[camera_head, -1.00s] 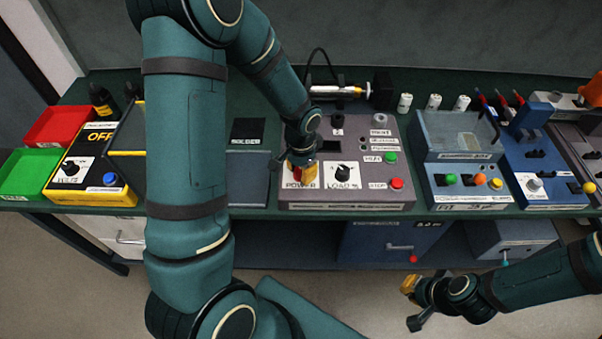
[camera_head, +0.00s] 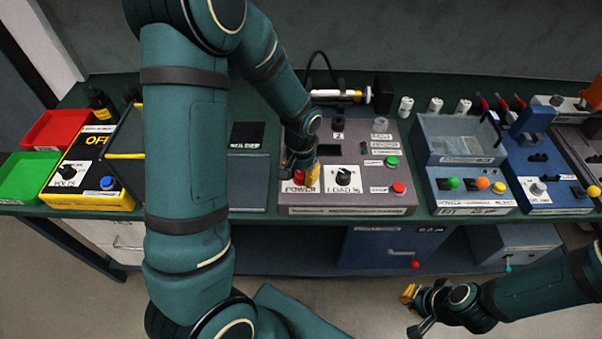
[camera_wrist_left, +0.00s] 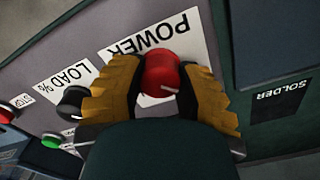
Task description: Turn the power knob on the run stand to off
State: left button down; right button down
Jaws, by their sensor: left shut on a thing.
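The run stand (camera_head: 350,198) is a grey panel box at the middle of the bench. In the head view the knob is mostly hidden by the gripper. My right gripper (camera_head: 408,310) is low in front of the bench, away from the stand; its jaw opening is unclear.
The black LOAD knob (camera_head: 343,174) stands just right of the power knob, with green (camera_head: 391,161) and red (camera_head: 398,188) buttons further right. A SOLDER label (camera_head: 246,134) and blue-grey plate (camera_head: 248,192) lie to the left. A blue station (camera_head: 470,204) stands to the right.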

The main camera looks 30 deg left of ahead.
aim_at(301, 173)
pick_arm(q)
jog(key=c, duration=0.6)
grip_release()
jog(key=shift+o, duration=0.2)
notch_tip(301, 173, up, 12)
